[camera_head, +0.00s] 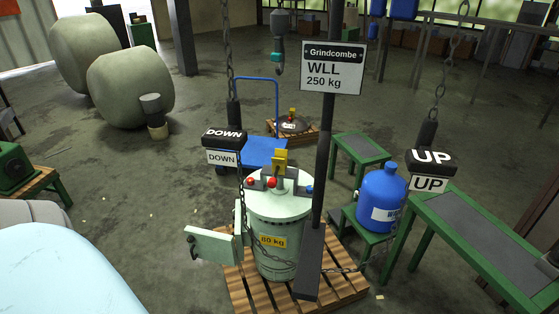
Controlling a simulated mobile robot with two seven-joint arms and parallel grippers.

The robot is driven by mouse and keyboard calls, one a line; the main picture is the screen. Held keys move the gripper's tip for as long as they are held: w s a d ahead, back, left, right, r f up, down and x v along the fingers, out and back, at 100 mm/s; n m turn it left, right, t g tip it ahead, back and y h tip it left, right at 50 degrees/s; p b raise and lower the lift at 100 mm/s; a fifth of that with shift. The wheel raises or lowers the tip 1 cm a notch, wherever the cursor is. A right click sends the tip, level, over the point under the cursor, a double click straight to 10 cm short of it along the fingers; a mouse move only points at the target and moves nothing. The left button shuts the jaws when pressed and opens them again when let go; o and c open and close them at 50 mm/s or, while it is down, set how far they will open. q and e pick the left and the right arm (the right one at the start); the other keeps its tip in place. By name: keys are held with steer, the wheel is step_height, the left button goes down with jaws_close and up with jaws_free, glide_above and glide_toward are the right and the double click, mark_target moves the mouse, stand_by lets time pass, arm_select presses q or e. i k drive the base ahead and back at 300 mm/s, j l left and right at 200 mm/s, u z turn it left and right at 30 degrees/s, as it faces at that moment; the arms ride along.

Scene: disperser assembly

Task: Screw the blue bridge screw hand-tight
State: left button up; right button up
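A pale green drum (272,235) with an "80 kg" label stands upright on a wooden pallet (240,294). A grey bridge with a yellow upright piece (281,160) sits across its lid. A small blue screw head (309,188) shows at the bridge's right end, close to the dark post. Two red knobs, one at the left end (250,181) and one near the middle (272,182), also show. How deep the blue screw sits is too small to tell. Neither of my grippers is in view.
A dark post (316,215) bearing a WLL 250 kg sign (334,68) stands in front of the drum's right side. DOWN (223,138) and UP (430,162) blocks hang on chains. A hook (278,62) hangs behind. A blue bottle (381,198) and green benches (480,240) stand right.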

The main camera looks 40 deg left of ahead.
mark_target(309, 190)
steer(key=i+l+u, duration=0.1)
steer(key=u, duration=0.4)
steer(key=i+l+u, duration=0.1)
steer(key=l+u, duration=0.15)
steer(key=u, duration=0.2)
steer(key=l+u, duration=0.2)
steer(key=u, duration=0.3)
steer(key=i+l+u, duration=0.1)
steer(key=l+u, duration=0.15)
steer(key=u, duration=0.15)
steer(key=l+u, duration=0.25)
steer(key=u, duration=0.2)
steer(key=l+u, duration=0.25)
steer(key=u, duration=0.15)
steer(key=l+u, duration=0.4)
steer(key=l, duration=0.15)
steer(key=k, duration=0.05)
